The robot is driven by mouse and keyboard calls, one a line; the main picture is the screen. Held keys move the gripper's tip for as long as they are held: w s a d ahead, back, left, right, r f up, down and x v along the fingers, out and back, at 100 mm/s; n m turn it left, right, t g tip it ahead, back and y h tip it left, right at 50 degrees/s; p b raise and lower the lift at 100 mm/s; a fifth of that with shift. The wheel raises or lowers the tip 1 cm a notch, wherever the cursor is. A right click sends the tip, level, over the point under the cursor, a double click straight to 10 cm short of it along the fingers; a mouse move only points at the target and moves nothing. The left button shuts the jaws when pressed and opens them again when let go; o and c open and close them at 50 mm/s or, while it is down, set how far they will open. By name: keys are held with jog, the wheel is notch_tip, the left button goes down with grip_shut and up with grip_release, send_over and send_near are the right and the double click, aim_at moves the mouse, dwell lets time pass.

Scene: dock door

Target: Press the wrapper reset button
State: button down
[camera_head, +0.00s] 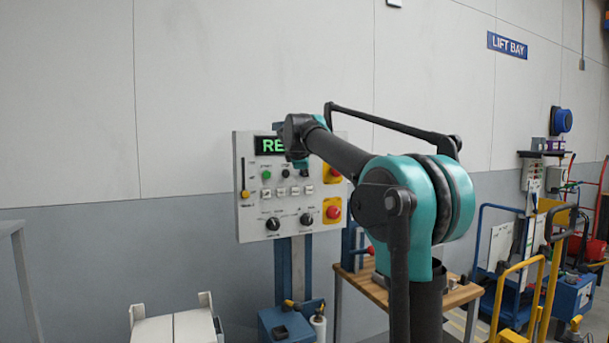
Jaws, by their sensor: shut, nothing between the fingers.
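The control panel (252,222) is a pale upright board on a blue post. Its display (266,146) shows green letters starting "RE"; my arm covers the rest. Below are a green button (266,175), a black button (286,174) and a row of small white buttons (281,191). The labels are too small to read, so I cannot tell which button is the wrapper reset. My gripper (302,164) is shut and empty, mostly hidden by my wrist, in front of the panel's upper right part. I cannot tell whether it touches the panel.
The panel also has two red mushroom buttons (333,212) on yellow plates, two black knobs (273,224) and a slider lever (244,194). A wooden-topped table (372,287) stands right of the post. Carts (515,290) fill the right.

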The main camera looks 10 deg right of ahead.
jog(key=shift+s, duration=0.1)
jog(key=shift+s+d, duration=0.25)
jog(key=shift+s, duration=0.5)
jog(key=s, duration=0.1)
jog(key=s+d, duration=0.1)
jog(key=s, duration=0.2)
jog(key=shift+s+d, duration=0.25)
jog(key=shift+s, duration=0.15)
dwell(0.3)
jog(key=s+d+f+m+g, duration=0.1)
jog(key=s+d+f+m, duration=0.3)
jog(key=f, duration=0.6)
jog(key=s+f+m+g+y, duration=0.1)
jog(key=s+f+m+g, duration=0.1)
jog(key=s+f, duration=0.65)
jog(key=s+d+f+m+g, duration=0.1)
jog(key=s+f+m, duration=0.25)
jog(key=f, duration=0.75)
jog(key=s+a+f+m+g+y, duration=0.1)
jog(key=s+f+m, duration=0.5)
jog(key=s+f, duration=1.5)
jog(key=shift+s+m+g+y, duration=0.35)
jog(key=shift+s+g+y, duration=0.25)
jog(key=shift+s+g, duration=0.55)
